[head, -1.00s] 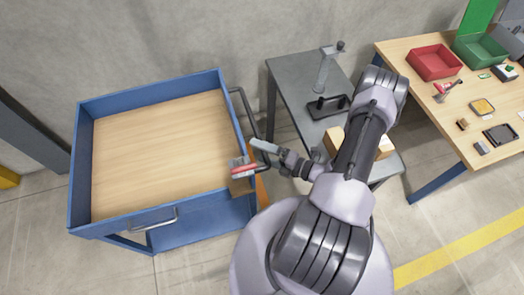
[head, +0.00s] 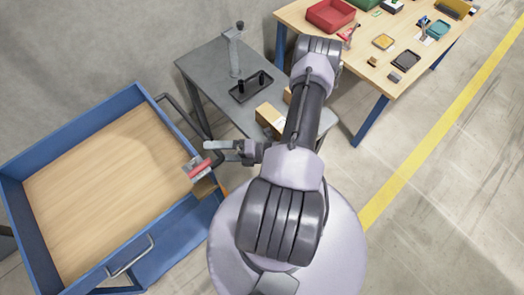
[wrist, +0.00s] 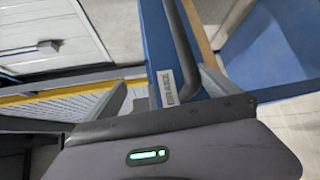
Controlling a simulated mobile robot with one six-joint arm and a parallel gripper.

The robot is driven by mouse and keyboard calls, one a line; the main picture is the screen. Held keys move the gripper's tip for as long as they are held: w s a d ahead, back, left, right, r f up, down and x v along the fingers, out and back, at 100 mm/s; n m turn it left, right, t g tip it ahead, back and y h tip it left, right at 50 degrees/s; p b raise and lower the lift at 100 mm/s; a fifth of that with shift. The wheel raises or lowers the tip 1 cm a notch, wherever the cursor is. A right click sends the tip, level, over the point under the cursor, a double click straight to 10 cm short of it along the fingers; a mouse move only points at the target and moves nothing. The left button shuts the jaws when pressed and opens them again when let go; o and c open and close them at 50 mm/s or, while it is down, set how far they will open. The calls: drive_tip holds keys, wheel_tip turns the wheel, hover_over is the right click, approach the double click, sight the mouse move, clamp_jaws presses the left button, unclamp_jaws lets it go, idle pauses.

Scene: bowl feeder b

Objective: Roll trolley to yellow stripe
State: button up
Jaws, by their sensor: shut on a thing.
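The trolley (head: 150,225) is blue with a wooden top panel inside a raised rim. It stands at the lower left of the head view, partly cut off by the frame. Its dark bar handle (head: 180,115) runs along the side facing the grey table. My gripper (head: 212,146) is at the near end of this handle, shut on it. In the wrist view the dark handle (wrist: 181,45) passes between my gripper's fingers (wrist: 165,92), beside a blue wall with a BRAKE label (wrist: 167,88). The yellow stripe (head: 440,130) runs diagonally across the floor at the right.
A grey table (head: 205,70) with a stand and boxes is close beside the trolley. A wooden workbench (head: 370,75) with bins and small parts stands at the upper right. A red and grey part (head: 197,169) is at the trolley's corner. Floor at lower right is clear.

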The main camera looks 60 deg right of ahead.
drive_tip(key=v, duration=0.2)
drive_tip(key=r+v, duration=0.1)
drive_tip(key=v, duration=0.1)
drive_tip(key=shift+s, duration=0.1)
drive_tip(key=s, duration=0.1)
drive_tip(key=s+r, duration=0.1)
drive_tip(key=s, duration=0.1)
drive_tip(key=shift+s+a, duration=0.1)
drive_tip(key=shift+s, duration=0.2)
drive_tip(key=c, duration=0.6)
drive_tip(key=f+v, duration=0.1)
drive_tip(key=v, duration=0.6)
drive_tip(key=shift+s+d+b, duration=0.3)
drive_tip(key=shift+d+b, duration=0.1)
drive_tip(key=shift+d, duration=0.15)
drive_tip(key=shift+r, duration=0.15)
